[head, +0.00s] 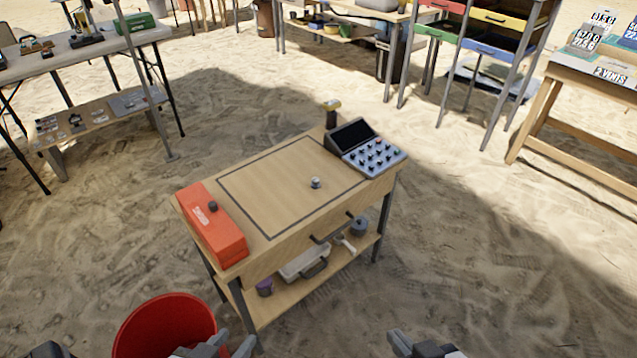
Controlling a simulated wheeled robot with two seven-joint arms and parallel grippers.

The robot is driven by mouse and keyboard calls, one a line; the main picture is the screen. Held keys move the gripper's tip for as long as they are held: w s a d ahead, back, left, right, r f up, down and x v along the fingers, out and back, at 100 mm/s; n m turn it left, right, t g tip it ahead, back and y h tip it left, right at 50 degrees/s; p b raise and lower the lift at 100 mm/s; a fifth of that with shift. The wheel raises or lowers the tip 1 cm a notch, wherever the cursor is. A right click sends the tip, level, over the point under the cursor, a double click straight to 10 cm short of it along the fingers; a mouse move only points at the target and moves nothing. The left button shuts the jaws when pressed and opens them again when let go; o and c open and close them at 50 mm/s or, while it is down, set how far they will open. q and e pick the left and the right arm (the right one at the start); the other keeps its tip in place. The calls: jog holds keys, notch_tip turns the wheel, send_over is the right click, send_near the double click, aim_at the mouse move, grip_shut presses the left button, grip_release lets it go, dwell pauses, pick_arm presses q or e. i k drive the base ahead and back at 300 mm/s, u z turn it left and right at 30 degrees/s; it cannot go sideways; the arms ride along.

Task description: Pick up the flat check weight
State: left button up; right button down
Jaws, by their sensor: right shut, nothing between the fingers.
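A small grey metal weight with a knob-like top (315,183) stands on the wooden table (262,180), inside the dark outlined rectangle and toward its right side. I cannot tell whether it is the flat check weight. My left gripper (228,345) shows at the bottom edge, beside the red bucket, partly cut off; its opening is not clear. My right gripper (402,344) is at the bottom edge right of centre, shut and empty. Both are in front of the table and apart from the weight.
A red box (212,228) with a dark knob lies at the table's left end. A keypad console (368,148) stands at its right end. A red bucket (165,328) stands front left. A lower shelf (290,292) holds a case and small items. Sand right of the table is clear.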

aim_at(316, 184)
jog(key=z, duration=1.15)
jog(key=i, duration=2.25)
jog(key=u, duration=3.6)
